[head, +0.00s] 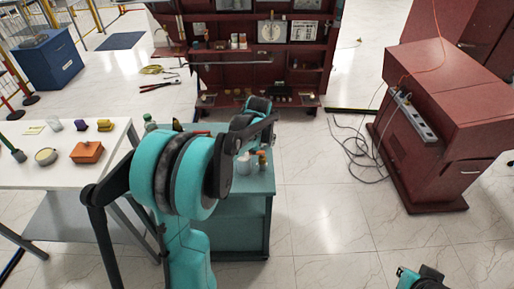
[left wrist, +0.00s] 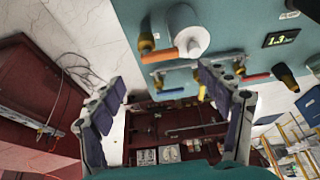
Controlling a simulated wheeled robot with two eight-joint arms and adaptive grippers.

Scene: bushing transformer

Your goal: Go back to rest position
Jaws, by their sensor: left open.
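My left arm (head: 180,180) rises teal and black in the middle of the head view, in front of a teal cart (head: 240,225). Its far end is over the cart's back, and the fingers are not clear there. In the left wrist view my left gripper (left wrist: 160,85) is open, its two purple-padded fingers wide apart with nothing between them. The cart top (left wrist: 240,20) fills the upper part of that view. My right arm (head: 420,278) shows only as a teal and black piece at the bottom right edge; its fingers cannot be made out.
The cart carries a white cylinder (left wrist: 182,35), orange-handled fittings and a lit display (left wrist: 281,38). A white table (head: 30,170) with small items stands left. A dark red workbench (head: 260,60) is behind, a red cabinet (head: 440,110) right. Cables (head: 360,145) lie on otherwise open floor.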

